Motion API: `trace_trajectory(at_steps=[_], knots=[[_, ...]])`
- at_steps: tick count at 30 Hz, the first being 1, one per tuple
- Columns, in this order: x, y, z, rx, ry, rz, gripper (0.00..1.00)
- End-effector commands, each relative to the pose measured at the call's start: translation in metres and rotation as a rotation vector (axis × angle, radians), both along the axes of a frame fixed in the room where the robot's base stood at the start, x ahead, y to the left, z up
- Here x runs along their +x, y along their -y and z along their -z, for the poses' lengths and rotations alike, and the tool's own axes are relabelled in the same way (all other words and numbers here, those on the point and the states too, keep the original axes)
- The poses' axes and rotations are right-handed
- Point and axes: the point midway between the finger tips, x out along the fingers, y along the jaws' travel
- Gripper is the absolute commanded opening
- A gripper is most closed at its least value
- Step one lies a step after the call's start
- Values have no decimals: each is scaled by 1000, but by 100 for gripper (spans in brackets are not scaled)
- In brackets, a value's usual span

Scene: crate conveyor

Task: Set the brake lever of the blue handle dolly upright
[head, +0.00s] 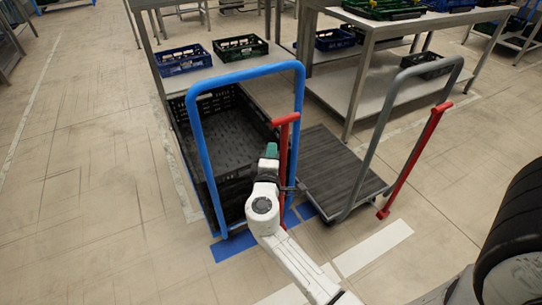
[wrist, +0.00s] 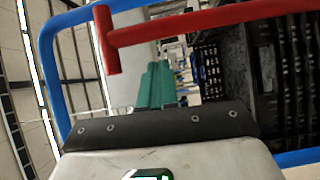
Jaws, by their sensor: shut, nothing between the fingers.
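The blue handle dolly (head: 193,130) stands left of centre in the head view, its tall blue handle facing me. Its red brake lever (head: 294,152) has a T-shaped grip and stands close to the right post, roughly in line with it. The lever looks about upright. My gripper (head: 271,150), with teal fingers, is just left of the lever's upper part. In the wrist view the teal fingers (wrist: 160,85) are shut and empty, and the red lever (wrist: 200,25) crosses the top of the picture. I cannot tell whether they touch.
A black crate (head: 225,125) sits on the blue handle dolly. A grey-handled dolly (head: 335,165) stands to the right, its red lever (head: 415,155) leaning. Steel tables with crates (head: 375,85) stand behind. A black tyre (head: 515,225) is at the right edge. The floor at left is clear.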

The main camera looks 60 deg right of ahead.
Motion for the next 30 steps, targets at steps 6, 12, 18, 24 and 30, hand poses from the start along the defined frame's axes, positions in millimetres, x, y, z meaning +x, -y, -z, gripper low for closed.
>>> trace_trajectory(at_steps=[6, 12, 18, 24, 30], knots=[[-15, -41, 0, -1, -4, -8, 0], [-28, -74, 0, 0, -3, -9, 0], [-35, -91, 0, -1, -3, -7, 0], [-36, -95, 0, -1, -2, -7, 0], [-36, -95, 0, -1, -2, -7, 0]])
